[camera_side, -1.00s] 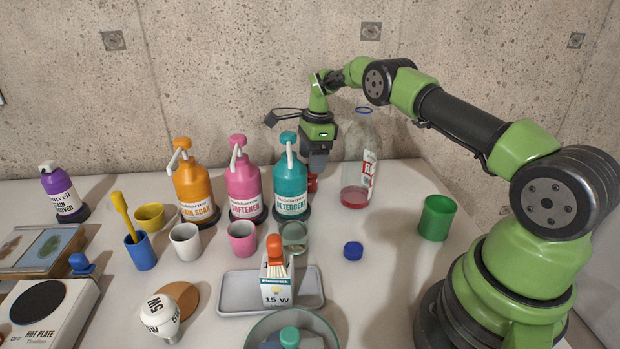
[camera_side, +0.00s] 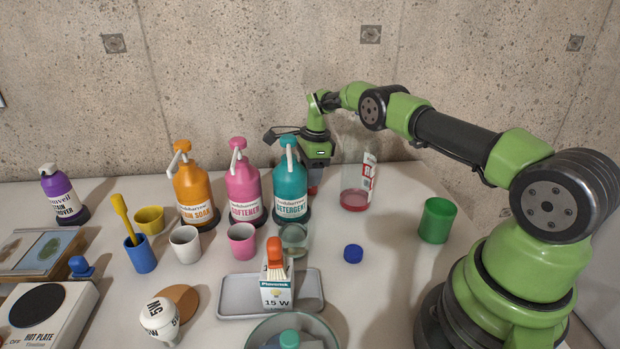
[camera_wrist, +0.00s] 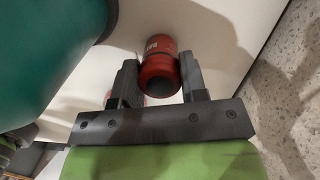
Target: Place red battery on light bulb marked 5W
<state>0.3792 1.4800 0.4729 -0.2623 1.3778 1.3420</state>
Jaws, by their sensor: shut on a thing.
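The red battery (camera_wrist: 158,66) is a red cylinder with a dark end, seen between the two dark fingers of my gripper (camera_wrist: 160,76) in the wrist view. My gripper is shut on it. In the side view my gripper (camera_side: 314,176) is low at the back, behind and just right of the teal detergent bottle (camera_side: 290,187). Only a sliver of the red battery (camera_side: 312,190) shows there; whether it touches the table is hidden. The white light bulb (camera_side: 160,319) with 5W printed on it lies at the front left, beside a brown round disc (camera_side: 183,300).
Pink (camera_side: 244,190) and orange (camera_side: 193,187) pump bottles stand left of the teal one. A clear bottle (camera_side: 355,185) stands close right of my gripper. Several cups, a grey tray (camera_side: 235,297) with a 15 W box (camera_side: 277,293), and a glass bowl (camera_side: 258,335) crowd the front.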

